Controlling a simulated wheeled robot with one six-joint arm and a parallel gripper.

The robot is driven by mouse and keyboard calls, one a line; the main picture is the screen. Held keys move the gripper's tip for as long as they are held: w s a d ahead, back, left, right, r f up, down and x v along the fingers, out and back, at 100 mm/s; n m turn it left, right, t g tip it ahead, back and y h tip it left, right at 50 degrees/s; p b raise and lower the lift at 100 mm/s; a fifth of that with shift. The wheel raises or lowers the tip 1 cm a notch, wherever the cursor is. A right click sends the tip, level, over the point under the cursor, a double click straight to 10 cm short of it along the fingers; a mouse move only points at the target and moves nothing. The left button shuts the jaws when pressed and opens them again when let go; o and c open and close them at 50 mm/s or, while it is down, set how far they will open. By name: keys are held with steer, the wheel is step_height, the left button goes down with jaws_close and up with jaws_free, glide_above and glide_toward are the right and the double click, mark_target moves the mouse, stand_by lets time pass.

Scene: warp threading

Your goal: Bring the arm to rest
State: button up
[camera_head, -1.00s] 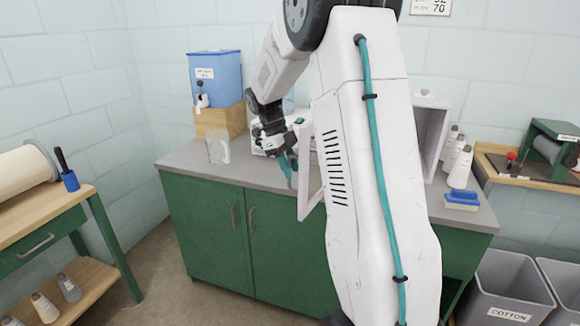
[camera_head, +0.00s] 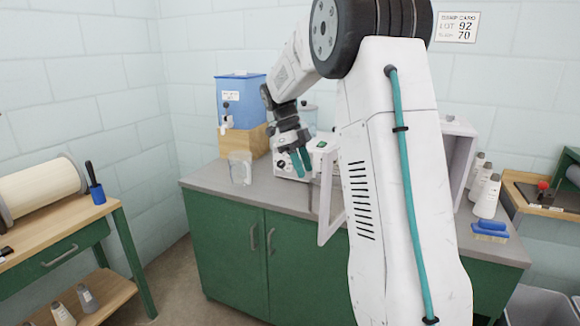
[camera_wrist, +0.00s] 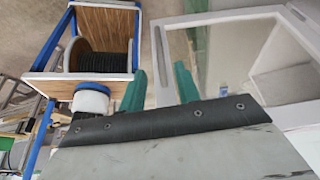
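My gripper (camera_head: 301,162) hangs above the grey counter, just left of the open white door frame in the head view. Its two teal fingers point down and stand apart with nothing held between them. In the wrist view my gripper (camera_wrist: 160,88) also shows its teal fingers spread, with part of the white door frame (camera_wrist: 160,60) beyond the gap. My white arm with its teal hose rises in front of the counter and hides part of the white cabinet (camera_head: 462,150).
The counter (camera_head: 215,182) carries a blue water tank (camera_head: 240,98), a clear jug (camera_head: 240,168), a white device (camera_head: 290,165), white cones (camera_head: 487,195) and a blue brush (camera_head: 490,228). A side table (camera_head: 60,225) stands left. A spool crate (camera_wrist: 95,45) shows in the wrist view.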

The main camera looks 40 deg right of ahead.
steer(key=s+a+r+n+t, duration=0.2)
steer(key=s+a+r+n, duration=0.1)
steer(key=s+a+n, duration=0.45)
steer(key=s+a+r+n+t, duration=0.1)
steer(key=s+a+r+n, duration=0.2)
steer(key=s+a+n, duration=0.45)
steer(key=s+a+f+n+t, duration=0.1)
steer(key=s+a+f+n, duration=0.1)
steer(key=s+a+n, duration=0.3)
steer(key=s+a+f+n+t+y, duration=0.1)
steer(key=s+a+f+n, duration=0.2)
steer(key=s+n, duration=0.6)
steer(key=a+n, duration=0.2)
steer(key=shift+a+n+t+y, duration=0.2)
steer(key=shift+n+t+y, duration=0.1)
steer(key=shift+n, duration=0.1)
steer(key=shift+d+f, duration=0.1)
